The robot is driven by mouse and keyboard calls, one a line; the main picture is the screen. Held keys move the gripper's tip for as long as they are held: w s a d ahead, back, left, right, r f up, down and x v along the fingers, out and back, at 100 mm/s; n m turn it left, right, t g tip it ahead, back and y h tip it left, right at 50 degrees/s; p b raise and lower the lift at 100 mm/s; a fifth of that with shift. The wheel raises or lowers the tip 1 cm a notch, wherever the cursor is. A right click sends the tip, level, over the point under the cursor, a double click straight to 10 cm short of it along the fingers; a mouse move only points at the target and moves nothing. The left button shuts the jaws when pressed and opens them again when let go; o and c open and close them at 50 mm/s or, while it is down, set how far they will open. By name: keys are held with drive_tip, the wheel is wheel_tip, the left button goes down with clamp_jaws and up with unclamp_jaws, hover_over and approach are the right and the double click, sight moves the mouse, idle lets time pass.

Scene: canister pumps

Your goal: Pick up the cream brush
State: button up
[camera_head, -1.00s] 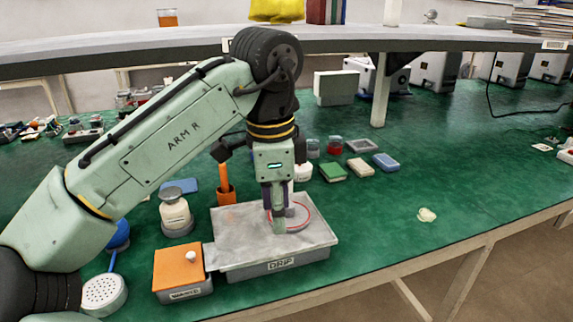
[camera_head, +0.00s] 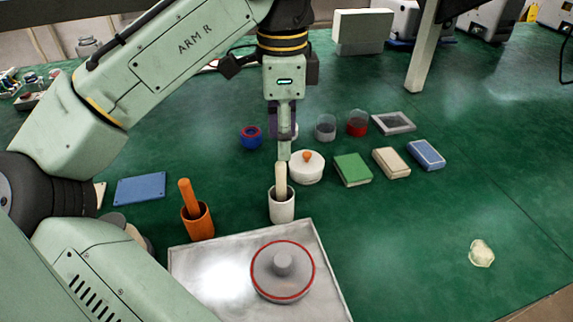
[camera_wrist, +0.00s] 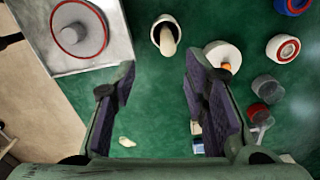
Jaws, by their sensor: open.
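The cream brush (camera_head: 281,180) stands handle up in a white cup (camera_head: 282,212) behind the tray. In the wrist view the cream brush (camera_wrist: 168,42) shows as a rounded stick tilted in the cup (camera_wrist: 157,26). My gripper (camera_head: 282,152) points down at the handle's top end in the head view; whether it touches the handle cannot be told there. In the wrist view my gripper (camera_wrist: 160,64) is open, its two dark-padded fingers wide apart with nothing between them. The brush lies just beyond the fingertips. The brush's lower end is hidden in the cup.
An orange cup with an orange handle (camera_head: 197,212) stands to the left. A grey tray (camera_head: 205,262) in front bears a red-ringed grey disc (camera_head: 283,285). A white round pot (camera_head: 307,169) and a green block (camera_head: 352,169) stand close to the right. The right bench is mostly clear.

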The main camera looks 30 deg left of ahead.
sight(281, 177)
drive_tip(key=shift+w+a, duration=0.15)
drive_tip(key=shift+w, duration=0.15)
drive_tip(key=shift+w+f, duration=0.1)
drive_tip(key=shift+f, duration=0.35)
wheel_tip(281, 177, down, 4)
drive_tip(key=shift+f, duration=0.2)
drive_tip(key=shift+a+f+p, duration=0.2)
drive_tip(key=shift+f+p, duration=0.1)
drive_tip(key=shift+f, duration=1.05)
drive_tip(key=shift+a+f+p, duration=0.15)
drive_tip(key=shift+f+p, duration=0.1)
drive_tip(key=shift+f, duration=1.1)
drive_tip(key=shift+c, duration=0.2)
clamp_jaws()
